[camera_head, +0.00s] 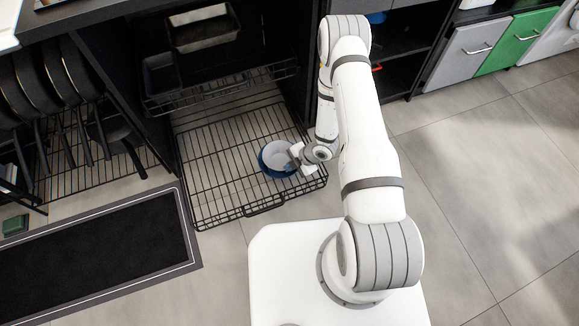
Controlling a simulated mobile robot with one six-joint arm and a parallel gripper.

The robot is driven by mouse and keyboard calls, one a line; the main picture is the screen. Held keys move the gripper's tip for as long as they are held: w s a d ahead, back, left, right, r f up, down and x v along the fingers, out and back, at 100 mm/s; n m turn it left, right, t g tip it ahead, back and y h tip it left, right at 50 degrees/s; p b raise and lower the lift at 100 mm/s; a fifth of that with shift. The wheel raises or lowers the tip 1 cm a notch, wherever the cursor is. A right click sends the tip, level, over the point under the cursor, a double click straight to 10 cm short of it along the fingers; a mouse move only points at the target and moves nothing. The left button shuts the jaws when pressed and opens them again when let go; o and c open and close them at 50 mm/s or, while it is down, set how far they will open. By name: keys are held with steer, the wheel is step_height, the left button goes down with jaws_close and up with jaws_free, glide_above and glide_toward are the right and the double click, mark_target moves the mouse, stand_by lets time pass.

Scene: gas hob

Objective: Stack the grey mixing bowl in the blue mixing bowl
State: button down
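The blue mixing bowl (263,167) sits on the wire pull-out basket, near its front right. A pale grey round shape (278,155) shows inside its blue rim. It looks like the grey mixing bowl nested in the blue one, but the view is too small to rule out a pale inside of the blue bowl. My gripper (297,156) is at the right rim of the bowls, pointing left. Its fingers are small and partly merged with the rim, so I cannot tell whether they are open or shut, or touching.
The wire basket (215,160) is pulled out from the dark cabinet, its left part empty. A higher rack behind holds a grey tin (203,30) and a dark container (162,75). Black pans (75,68) stand at left. A dark mat (95,255) lies on the floor.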

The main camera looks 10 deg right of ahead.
steer(key=shift+f+b, duration=0.55)
steer(key=shift+f, duration=0.1)
steer(key=c, duration=1.6)
jaws_free()
steer(key=shift+r, duration=0.1)
